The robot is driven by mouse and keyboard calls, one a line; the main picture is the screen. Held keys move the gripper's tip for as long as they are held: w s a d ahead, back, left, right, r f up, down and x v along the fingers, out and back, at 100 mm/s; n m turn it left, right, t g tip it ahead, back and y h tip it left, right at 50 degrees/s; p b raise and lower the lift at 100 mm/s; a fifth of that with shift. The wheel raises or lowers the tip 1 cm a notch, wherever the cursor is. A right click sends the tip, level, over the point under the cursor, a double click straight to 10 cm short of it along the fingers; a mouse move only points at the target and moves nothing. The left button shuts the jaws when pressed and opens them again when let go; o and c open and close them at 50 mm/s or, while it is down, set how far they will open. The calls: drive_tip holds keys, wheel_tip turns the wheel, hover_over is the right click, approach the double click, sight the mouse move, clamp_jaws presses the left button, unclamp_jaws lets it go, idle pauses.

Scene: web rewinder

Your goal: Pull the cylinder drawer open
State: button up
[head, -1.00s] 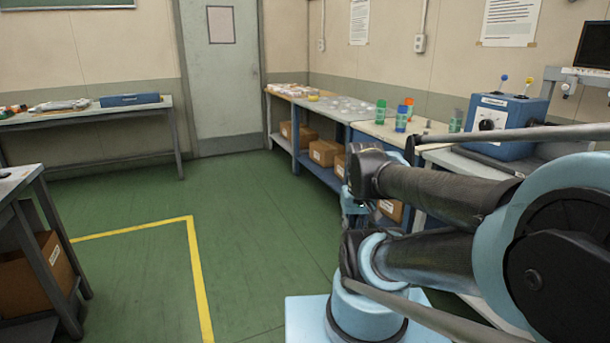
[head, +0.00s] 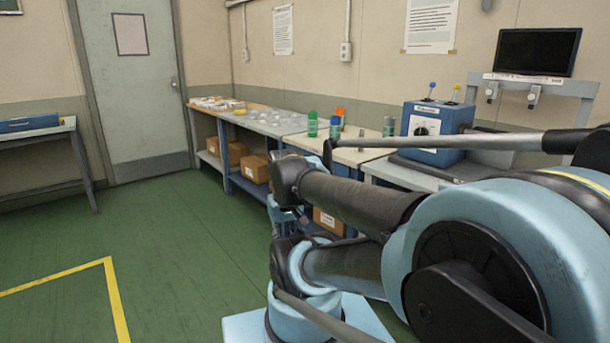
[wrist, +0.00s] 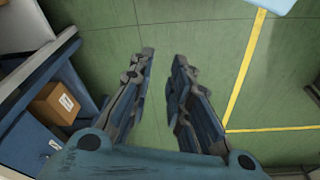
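My gripper (wrist: 164,60) is in the wrist view with its two fingers apart and nothing between them. Green floor shows beyond the fingers. I cannot pick out the cylinder drawer for certain in either view. A blue bench side with a small white label (wrist: 54,145) stands left of my gripper in the wrist view, apart from the fingers. In the head view my arm hides much of the bench front, and the gripper's fingers cannot be made out there.
A workbench (head: 262,120) runs along the wall, with green and orange bottles. A blue box machine (head: 435,130) stands right, below a black monitor (head: 537,51). Cardboard boxes (head: 255,167) sit under the bench. Green floor (head: 190,255) is clear at left, with yellow lines.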

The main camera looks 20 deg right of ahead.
drive_tip(key=w+d+r+n+h, duration=0.1)
drive_tip(key=w+d+r+h, duration=0.2)
drive_tip(key=w, duration=0.8)
drive_tip(key=w+d+r+t+h, duration=0.15)
drive_tip(key=w+d+r, duration=0.3)
drive_tip(key=w, duration=0.65)
drive_tip(key=w+d+r+n+g+h, duration=0.1)
drive_tip(key=w+d+r+h, duration=0.3)
drive_tip(key=w, duration=0.7)
drive_tip(key=w+d+f+t+h, duration=0.1)
drive_tip(key=w+d+f, duration=0.15)
drive_tip(key=w, duration=0.55)
drive_tip(key=w+d+f+h, duration=0.1)
drive_tip(key=w+f+h, duration=0.15)
drive_tip(key=w, duration=0.55)
drive_tip(key=w+f+n+t+h, duration=0.2)
drive_tip(key=w+f+h, duration=0.1)
drive_tip(key=w+f, duration=0.9)
drive_tip(key=x, duration=1.8)
drive_tip(key=shift+w+d, duration=0.15)
drive_tip(key=shift+w, duration=0.15)
clamp_jaws()
